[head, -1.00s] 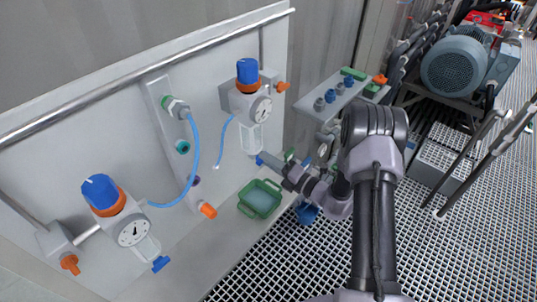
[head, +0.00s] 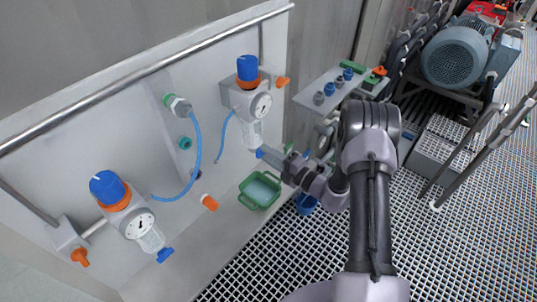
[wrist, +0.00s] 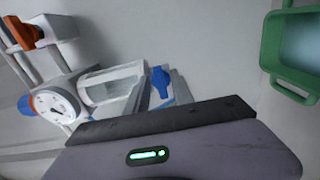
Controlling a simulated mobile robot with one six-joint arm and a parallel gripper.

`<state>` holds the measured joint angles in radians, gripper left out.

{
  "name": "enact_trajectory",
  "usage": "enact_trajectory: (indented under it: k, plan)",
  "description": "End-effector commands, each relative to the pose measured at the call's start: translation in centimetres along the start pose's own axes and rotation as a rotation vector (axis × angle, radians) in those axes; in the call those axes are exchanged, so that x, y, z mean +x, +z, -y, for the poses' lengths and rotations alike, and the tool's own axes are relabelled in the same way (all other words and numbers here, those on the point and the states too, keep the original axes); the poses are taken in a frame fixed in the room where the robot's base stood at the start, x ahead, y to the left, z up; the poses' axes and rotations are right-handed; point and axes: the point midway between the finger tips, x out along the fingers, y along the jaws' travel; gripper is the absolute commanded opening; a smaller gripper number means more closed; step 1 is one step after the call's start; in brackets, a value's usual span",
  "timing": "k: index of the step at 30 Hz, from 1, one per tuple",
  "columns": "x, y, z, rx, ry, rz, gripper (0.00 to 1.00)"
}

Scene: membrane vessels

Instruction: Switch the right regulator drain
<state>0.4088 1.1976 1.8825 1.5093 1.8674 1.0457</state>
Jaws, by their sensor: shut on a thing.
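The right regulator (head: 247,100) is on the wall panel, with a blue knob, an orange ring, a round gauge and a clear bowl (head: 251,133) below. Its blue drain (head: 259,153) is at the bowl's lower end. My gripper (head: 266,156) reaches it from the right and is shut on the drain. In the wrist view the blue drain (wrist: 160,82) shows just past the gripper's dark edge, beside the clear bowl (wrist: 112,88). The fingertips are mostly hidden, and the drain's exact turn is hard to tell.
A green basin (head: 260,191) sits on the ledge below the drain. The left regulator (head: 124,207) has its own blue drain (head: 165,255). A blue hose (head: 197,150) loops between the regulators. Grating floor lies open to the right, before a motor (head: 455,55).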

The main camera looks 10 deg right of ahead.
Motion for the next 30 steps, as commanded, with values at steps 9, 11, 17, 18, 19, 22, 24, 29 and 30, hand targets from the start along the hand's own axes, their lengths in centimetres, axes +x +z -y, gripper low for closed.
enact_trajectory:
  k: [9,11,17,18,19,22,24,29,30]
  plan:
    - [0.0,-0.1,0.1,0.000,-0.002,-0.001,0.34]
    - [0.0,-0.1,0.1,0.000,-0.002,-0.001,0.34]
    - [-1.0,0.1,0.0,-0.001,-0.002,0.002,0.34]
    - [-1.6,0.1,0.0,0.000,-0.003,0.002,0.34]
    - [-2.3,0.1,0.0,0.002,-0.002,0.004,0.34]
    - [-5.1,0.2,-0.1,0.001,-0.003,0.006,0.34]
    - [-7.5,0.2,-0.1,0.002,-0.002,0.007,0.34]
    - [-12.7,0.1,-0.1,0.001,-0.001,0.006,0.34]
    - [-13.7,0.1,-0.1,0.001,-0.001,0.005,0.34]
